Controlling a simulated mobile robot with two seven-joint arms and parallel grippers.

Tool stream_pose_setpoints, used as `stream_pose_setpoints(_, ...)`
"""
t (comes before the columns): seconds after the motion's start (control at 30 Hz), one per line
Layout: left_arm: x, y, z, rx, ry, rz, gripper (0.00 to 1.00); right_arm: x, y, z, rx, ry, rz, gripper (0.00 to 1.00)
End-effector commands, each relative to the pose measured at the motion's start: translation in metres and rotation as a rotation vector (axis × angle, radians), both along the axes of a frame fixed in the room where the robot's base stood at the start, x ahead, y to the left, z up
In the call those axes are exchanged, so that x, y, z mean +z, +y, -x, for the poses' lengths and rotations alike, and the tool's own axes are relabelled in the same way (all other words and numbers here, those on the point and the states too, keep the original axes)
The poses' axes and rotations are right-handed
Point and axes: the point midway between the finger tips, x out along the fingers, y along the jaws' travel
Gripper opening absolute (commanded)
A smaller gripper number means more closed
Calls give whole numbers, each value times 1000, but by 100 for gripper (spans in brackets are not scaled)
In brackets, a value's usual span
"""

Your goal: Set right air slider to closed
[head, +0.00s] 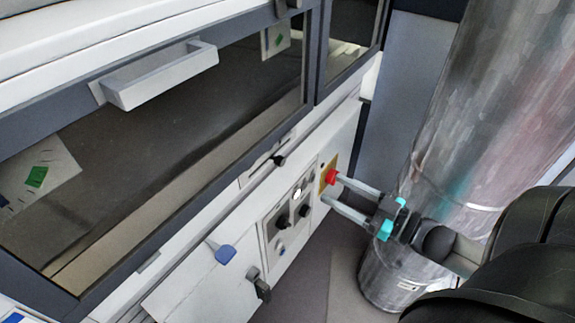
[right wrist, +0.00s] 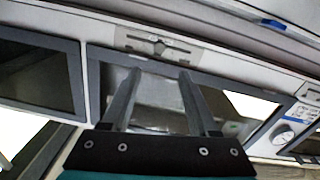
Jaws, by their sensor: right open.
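A small black slider knob (head: 279,160) sits in a slotted pale plate on the machine's front ledge, below the large window. I cannot tell for sure whether this is the right air slider, or its setting. In the right wrist view, a slotted metal plate (right wrist: 158,42) lies on the frame beyond the fingertips. My right gripper (head: 327,187) is open and empty, to the right of and below the knob, its fingers pointing left toward the machine's front. It also shows in the right wrist view (right wrist: 160,72). My left gripper is not in view.
A red button (head: 331,177) on a yellow plate appears right by my upper fingertip. A control panel (head: 288,222) with black knobs is left of the fingers. A large metal cylinder (head: 450,130) stands right.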

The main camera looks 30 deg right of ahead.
Motion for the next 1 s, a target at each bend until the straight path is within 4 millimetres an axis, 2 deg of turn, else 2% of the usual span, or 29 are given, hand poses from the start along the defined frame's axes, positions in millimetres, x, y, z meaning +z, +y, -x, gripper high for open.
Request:
stream_pose_setpoints(0.2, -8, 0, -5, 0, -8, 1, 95, 0, 14, -37, 1, -5, 2, 61)
stream_pose_setpoints(0.6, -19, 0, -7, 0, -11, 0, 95, -1, 36, -94, -1, -2, 2, 61)
stream_pose_setpoints(0.8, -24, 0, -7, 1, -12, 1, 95, -1, 44, -115, -2, 0, 1, 61)
stream_pose_setpoints(1.0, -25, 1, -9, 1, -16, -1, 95, -1, 48, -126, -1, 1, 3, 61)
